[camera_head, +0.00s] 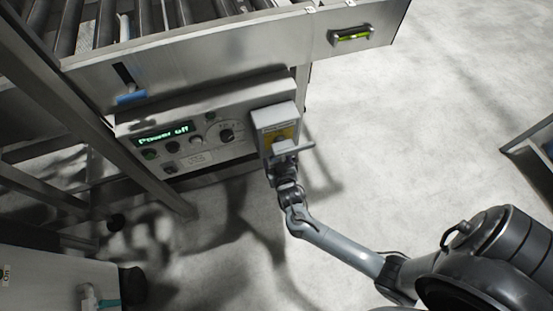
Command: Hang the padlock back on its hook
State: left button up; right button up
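My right arm comes in from the lower right, and its gripper (285,152) is up against the lower front of a grey switch box (281,113) with a yellow plate (287,132). The gripper covers the lower part of that plate. The fingertips are too small and hidden to tell whether they are open or shut, or hold anything. I cannot make out the padlock or its hook. My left gripper is not in view.
A control panel (196,156) with a "Power off" display (164,134) and knobs is left of the box. A roller conveyor (190,55) stands above it. A slanted metal post (90,125) is at left.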

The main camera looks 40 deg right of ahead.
jog(key=p+v, duration=0.5)
jog(key=v, duration=0.5)
jog(key=s+a+r+n+g+y+p, duration=0.1)
jog(key=s+r+n+g+y+p, duration=0.3)
jog(key=r, duration=0.6)
jog(key=s+a+r+n+g+p, duration=0.1)
jog(key=s+a+r+p, duration=0.1)
jog(key=s+r+p, duration=0.55)
jog(key=s+a+r+n+g+y+p, duration=0.1)
jog(key=s+r+n+g+y+p, duration=0.2)
jog(key=r, duration=0.9)
notch_tip(320, 180, up, 36)
jog(key=m+p, duration=0.1)
jog(key=p, duration=3.6)
jog(key=shift+w+a+f+h+p, duration=0.15)
jog(key=shift+w+a+h+p, duration=0.15)
jog(key=shift+w, duration=0.1)
jog(key=shift+f, duration=0.15)
